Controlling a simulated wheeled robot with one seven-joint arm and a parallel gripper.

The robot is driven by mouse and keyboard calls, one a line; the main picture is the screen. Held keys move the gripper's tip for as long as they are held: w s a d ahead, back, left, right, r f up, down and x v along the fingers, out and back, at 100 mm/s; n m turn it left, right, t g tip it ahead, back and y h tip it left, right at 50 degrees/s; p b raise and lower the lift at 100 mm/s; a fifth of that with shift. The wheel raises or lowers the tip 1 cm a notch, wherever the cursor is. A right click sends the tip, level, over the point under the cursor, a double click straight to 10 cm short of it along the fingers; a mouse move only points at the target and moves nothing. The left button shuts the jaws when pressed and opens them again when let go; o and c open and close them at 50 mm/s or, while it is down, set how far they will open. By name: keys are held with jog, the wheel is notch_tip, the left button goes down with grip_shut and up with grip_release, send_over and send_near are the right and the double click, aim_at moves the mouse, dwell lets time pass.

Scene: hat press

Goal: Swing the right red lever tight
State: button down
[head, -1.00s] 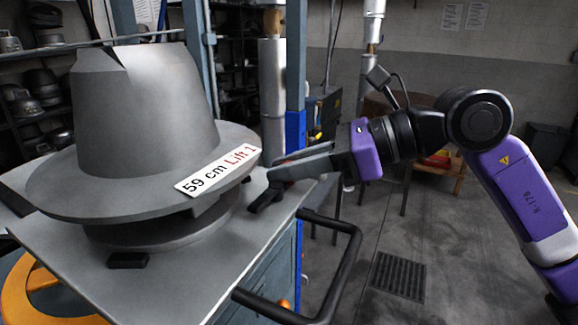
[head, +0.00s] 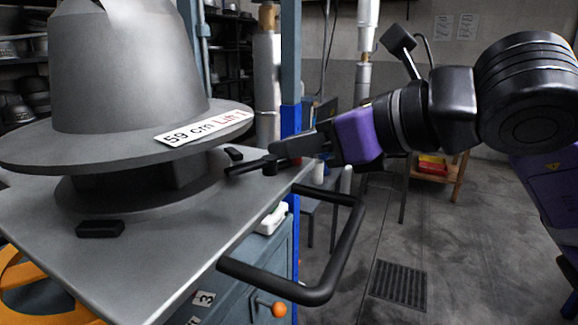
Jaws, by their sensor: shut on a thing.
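No red lever can be made out in the head view. My gripper (head: 236,170) reaches in from the right, over the grey plate's right side, with its fingers pointing left toward the base under the hat mould. The fingers are together, and what lies between them is too small or hidden to make out. The grey hat mould (head: 135,75) stands on the metal plate (head: 150,262), with a "59 cm Lift 1" label (head: 203,127) on its brim. A small black block (head: 233,153) lies just beyond the fingers, and another black block (head: 101,228) lies at the front left.
A black bar handle (head: 338,262) juts from the plate's right side, below my gripper. Under it is a blue cabinet (head: 245,270) with an orange knob (head: 279,309). A blue post (head: 290,120) stands behind the gripper. The floor at right is open around a grate (head: 400,282).

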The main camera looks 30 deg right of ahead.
jog(key=m+h+b, duration=0.1)
jog(key=h+b, duration=0.1)
jog(key=s+m+h+b, duration=0.1)
jog(key=m+h+b, duration=0.1)
jog(key=b, duration=0.1)
jog(key=m+t+h+b, duration=0.1)
jog(key=m+b, duration=0.1)
jog(key=shift+s+a+f+h, duration=0.15)
jog(key=shift+s+f+h, duration=0.1)
jog(key=shift+s+h, duration=0.15)
jog(key=m+h+b, duration=0.2)
jog(key=b, duration=0.1)
jog(key=shift+s+a+r, duration=0.1)
jog(key=shift+s+r, duration=0.1)
jog(key=shift+s, duration=0.1)
jog(key=shift+h, duration=0.3)
jog(key=c, duration=1.3)
grip_release()
jog(key=shift+s+r, duration=0.1)
jog(key=shift+r, duration=0.05)
jog(key=v, duration=0.7)
jog(key=shift+s+r, duration=0.1)
jog(key=shift+s, duration=0.15)
